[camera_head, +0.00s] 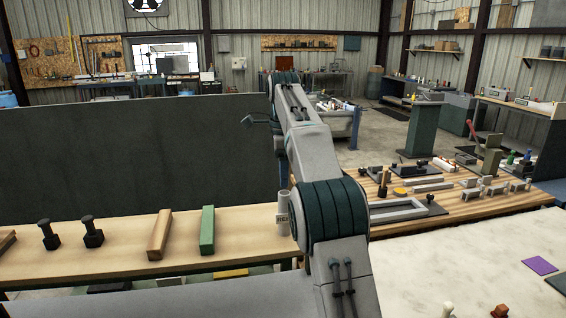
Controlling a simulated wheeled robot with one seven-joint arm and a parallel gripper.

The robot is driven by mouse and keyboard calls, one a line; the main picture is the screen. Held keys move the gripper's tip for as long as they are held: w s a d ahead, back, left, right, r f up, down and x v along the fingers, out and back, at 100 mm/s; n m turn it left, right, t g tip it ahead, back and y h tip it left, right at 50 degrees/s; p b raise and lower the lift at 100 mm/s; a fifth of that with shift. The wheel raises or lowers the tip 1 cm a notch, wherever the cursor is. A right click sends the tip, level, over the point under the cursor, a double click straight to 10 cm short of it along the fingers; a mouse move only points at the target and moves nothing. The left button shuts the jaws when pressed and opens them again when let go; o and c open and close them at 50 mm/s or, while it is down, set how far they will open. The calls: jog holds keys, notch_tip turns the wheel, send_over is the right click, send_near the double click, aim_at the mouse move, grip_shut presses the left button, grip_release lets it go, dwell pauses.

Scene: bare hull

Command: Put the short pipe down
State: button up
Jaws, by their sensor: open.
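My arm rises through the middle of the head view and covers part of the benches. No other short pipe can be made out.
The wooden bench (120,232) at left bears two dark bolt-like pieces (92,232), a brown bar (160,234) and a green bar (207,230). A dark panel (130,155) stands behind it. The right-hand bench (460,208) is crowded. A pale table (440,265) is mostly clear.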

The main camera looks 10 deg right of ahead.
jog(key=shift+r, duration=1.15)
jog(key=shift+s+d+r, duration=0.1)
jog(key=shift+s+r, duration=0.2)
jog(key=s+n+t, duration=0.2)
jog(key=s+n, duration=0.8)
jog(key=s, duration=0.6)
jog(key=s+f+n+t, duration=0.1)
jog(key=s+f+n, duration=0.4)
jog(key=s+f, duration=0.2)
jog(key=s+f+n+t, duration=0.1)
jog(key=s+f+n, duration=0.3)
jog(key=s+f, duration=0.4)
jog(key=s, duration=0.4)
jog(key=shift+s+a+n+t, duration=0.2)
jog(key=shift+s+n+t, duration=0.1)
jog(key=shift+n, duration=0.1)
